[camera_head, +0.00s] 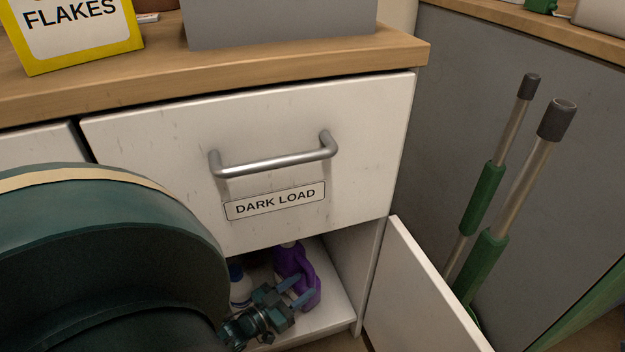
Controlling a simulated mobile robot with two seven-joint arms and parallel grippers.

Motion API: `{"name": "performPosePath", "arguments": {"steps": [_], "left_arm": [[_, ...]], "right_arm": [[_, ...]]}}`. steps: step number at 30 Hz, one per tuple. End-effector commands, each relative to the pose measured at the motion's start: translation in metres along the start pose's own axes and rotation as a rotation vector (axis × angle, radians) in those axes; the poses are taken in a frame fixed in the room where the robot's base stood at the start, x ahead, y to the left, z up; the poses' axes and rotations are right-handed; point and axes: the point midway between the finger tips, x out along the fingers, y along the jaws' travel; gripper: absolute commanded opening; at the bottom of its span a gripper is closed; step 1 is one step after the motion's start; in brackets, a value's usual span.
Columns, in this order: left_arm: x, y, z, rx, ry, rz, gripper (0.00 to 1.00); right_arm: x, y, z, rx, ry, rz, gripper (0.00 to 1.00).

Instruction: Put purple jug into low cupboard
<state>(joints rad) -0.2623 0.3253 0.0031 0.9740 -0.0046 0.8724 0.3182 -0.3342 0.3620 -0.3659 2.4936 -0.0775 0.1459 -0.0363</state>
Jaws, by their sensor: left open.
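The purple jug (309,283) stands upright inside the low cupboard, on the white cupboard floor (335,312), under the drawer marked DARK LOAD. Its top is partly hidden by the drawer's lower edge. My left gripper (295,289) is open at the cupboard mouth, with its blue fingers in front of the jug's lower part. I cannot tell whether a finger touches the jug. The cupboard door (415,295) stands open to the right. My right gripper is not in view.
A white bottle with a blue cap (238,286) stands left of the jug, partly hidden by my arm. The drawer handle (275,163) juts out above. Green-and-metal poles (500,210) lean behind the open door. A yellow box (75,45) and grey bin (275,25) stand on the counter.

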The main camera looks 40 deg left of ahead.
Motion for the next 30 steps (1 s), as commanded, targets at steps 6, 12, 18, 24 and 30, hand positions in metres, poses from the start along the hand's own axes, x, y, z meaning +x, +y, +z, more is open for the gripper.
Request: {"name": "performPosePath", "arguments": {"steps": [6, 12, 18, 24, 30], "left_arm": [[-0.043, 0.0, -0.001, 0.0, -0.003, 0.0, 0.41], [-0.06, 0.0, 0.0, 0.0, 0.0, -0.001, 0.41], [-0.062, 0.0, 0.0, 0.0, 0.001, -0.001, 0.41], [-0.062, 0.0, 0.0, 0.0, 0.001, 0.0, 0.41], [-0.061, 0.0, 0.0, 0.0, 0.001, 0.0, 0.41]], "right_arm": [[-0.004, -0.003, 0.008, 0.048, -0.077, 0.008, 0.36], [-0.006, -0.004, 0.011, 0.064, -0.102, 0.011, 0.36], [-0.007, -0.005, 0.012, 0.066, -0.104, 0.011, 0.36], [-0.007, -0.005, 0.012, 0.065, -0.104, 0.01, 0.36], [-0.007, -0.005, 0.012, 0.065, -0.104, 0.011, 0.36]]}}
